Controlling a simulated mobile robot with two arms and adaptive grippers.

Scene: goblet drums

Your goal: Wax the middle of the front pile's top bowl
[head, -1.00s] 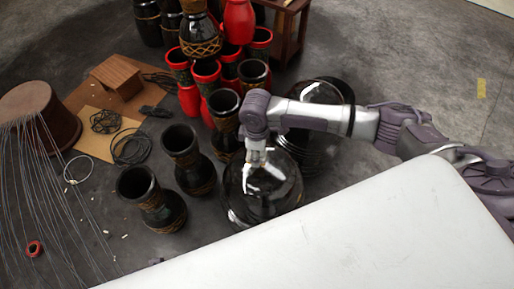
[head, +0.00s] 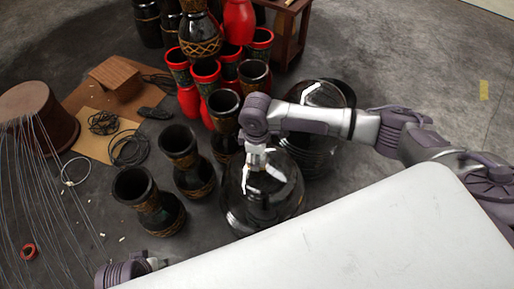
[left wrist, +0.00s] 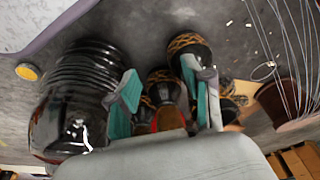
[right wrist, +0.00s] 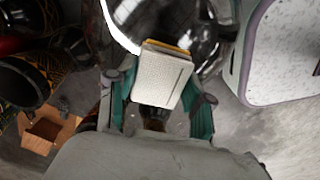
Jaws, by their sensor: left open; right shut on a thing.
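The front pile of glossy black bowls (head: 262,203) stands just beyond the white surface in the head view, its top bowl (head: 280,190) uppermost. My right gripper (head: 258,164) points down over the middle of that bowl. In the right wrist view my right gripper (right wrist: 160,88) is shut on a pale pad with a yellow edge (right wrist: 162,75); the glossy bowl (right wrist: 205,30) lies beyond it. I cannot tell whether the pad touches the bowl. My left gripper (head: 152,264) is at the lower left; its teal fingers are apart and empty in the left wrist view (left wrist: 168,88).
A second black pile (head: 325,95) stands behind, partly hidden by my right arm. Black goblet drums (head: 150,200) stand left of the front pile, with red ones (head: 205,72) behind. Cables (head: 128,148) and a brown tub (head: 38,115) lie left. A white surface (head: 330,235) fills the foreground.

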